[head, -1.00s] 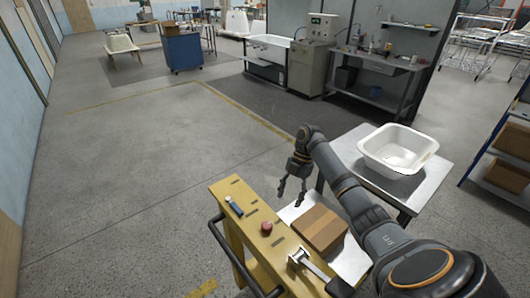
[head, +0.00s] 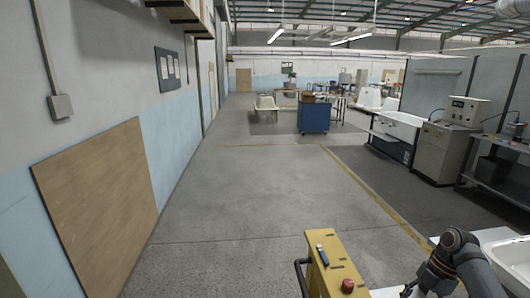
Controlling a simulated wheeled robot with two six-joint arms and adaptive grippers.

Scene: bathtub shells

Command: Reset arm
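My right gripper (head: 425,292) is at the bottom edge at the right, pointing down. Its fingers look spread and nothing shows between them, but the tips are cut off by the frame. It hangs just right of the yellow cart top (head: 322,252). My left arm and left gripper are not in view.
The yellow cart carries a small blue-and-dark tool (head: 322,256) and a red button (head: 347,286). A white basin (head: 510,258) stands at the right edge. The grey floor ahead is clear; a wood panel (head: 95,205) leans on the left wall.

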